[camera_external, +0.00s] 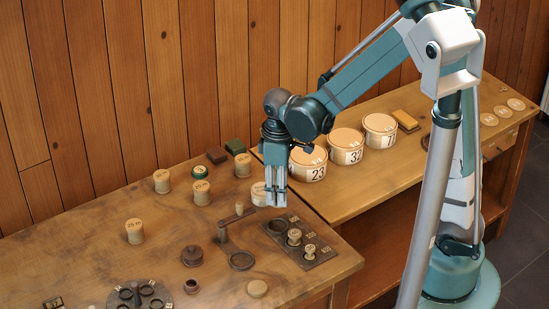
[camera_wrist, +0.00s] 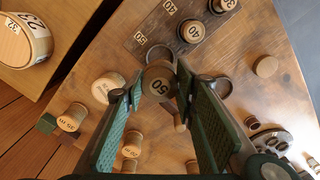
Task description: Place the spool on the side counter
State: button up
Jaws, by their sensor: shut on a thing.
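My gripper (camera_external: 274,203) points down over the right part of the wooden workbench. A dark board (camera_external: 322,262) close by carries two spools (camera_external: 294,237) (camera_external: 310,251) and one empty ring (camera_external: 276,227).
A pale spool (camera_external: 258,193) stands close beside my fingers. Several other spools and a ringed bracket (camera_external: 241,260) are on the bench.

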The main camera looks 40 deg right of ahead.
jog(key=shift+d, duration=0.15)
jog(key=shift+w+d+f, duration=0.2)
jog(key=shift+w+d, duration=0.1)
jog(key=shift+d, duration=0.2)
jog(key=w+d+f+b, duration=0.2)
jog(key=d+f+b, duration=0.1)
jog(key=d, duration=1.2)
jog(key=w+d+f+b, duration=0.2)
jog(key=d+f, duration=0.1)
jog(key=d, duration=1.2)
jog(key=shift+w+d+b, duration=0.15)
jog(key=shift+b, duration=0.25)
jog(key=shift+f+b, duration=0.45)
jog(key=shift+f, duration=2.45)
jog(key=shift+f, duration=0.15)
jog(key=shift+f+b, duration=0.35)
jog(key=shift+f, duration=1.55)
jog(key=shift+f, duration=0.15)
